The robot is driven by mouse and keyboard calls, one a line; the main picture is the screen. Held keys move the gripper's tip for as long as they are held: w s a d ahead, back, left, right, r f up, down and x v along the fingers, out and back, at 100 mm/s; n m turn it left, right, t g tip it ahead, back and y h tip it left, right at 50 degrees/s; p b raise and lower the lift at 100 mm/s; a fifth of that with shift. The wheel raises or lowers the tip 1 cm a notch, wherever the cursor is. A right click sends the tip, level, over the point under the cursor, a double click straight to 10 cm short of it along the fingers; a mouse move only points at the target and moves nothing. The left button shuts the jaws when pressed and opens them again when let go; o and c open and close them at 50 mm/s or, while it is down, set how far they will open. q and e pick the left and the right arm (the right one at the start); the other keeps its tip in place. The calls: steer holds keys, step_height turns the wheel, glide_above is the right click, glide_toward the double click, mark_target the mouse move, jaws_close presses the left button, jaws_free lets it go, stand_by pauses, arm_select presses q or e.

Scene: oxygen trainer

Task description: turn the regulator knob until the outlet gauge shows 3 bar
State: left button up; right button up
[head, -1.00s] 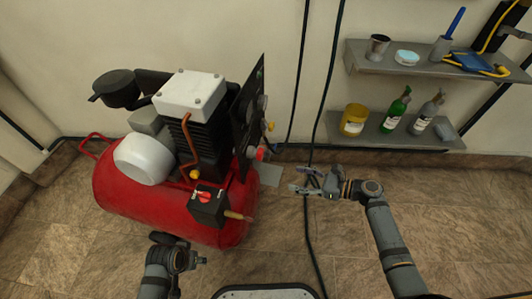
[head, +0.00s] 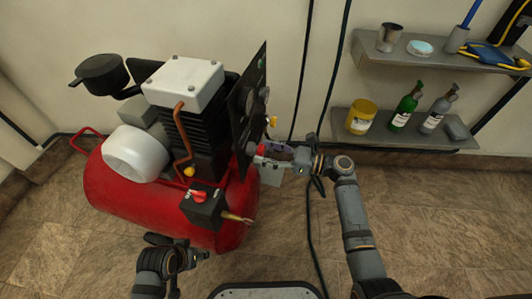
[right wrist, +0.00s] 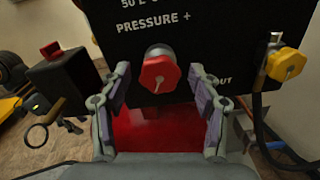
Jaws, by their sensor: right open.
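The red regulator knob (right wrist: 160,75) sits on the black panel below "PRESSURE +" in the right wrist view, with a pale line on its face. My right gripper (right wrist: 160,100) is open, its fingers on either side just below the knob; I cannot tell whether they touch it. In the head view my right gripper (head: 268,155) is at the panel (head: 240,110), partly covering the knob. Gauges (head: 262,97) show edge-on on the panel; which is the outlet gauge and its reading cannot be made out. My left gripper (head: 203,255) is low in front of the compressor, its jaws unclear.
The red compressor tank (head: 125,200) stands on the tiled floor, with a switch box (head: 203,210) at its front. A yellow knob (right wrist: 285,64) and a hose lie right of the red knob. Wall shelves (head: 430,137) with bottles are at right. Dark cables hang behind my right arm.

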steer(key=shift+a, duration=0.15)
steer(key=c, duration=1.2)
steer(key=shift+n, duration=0.3)
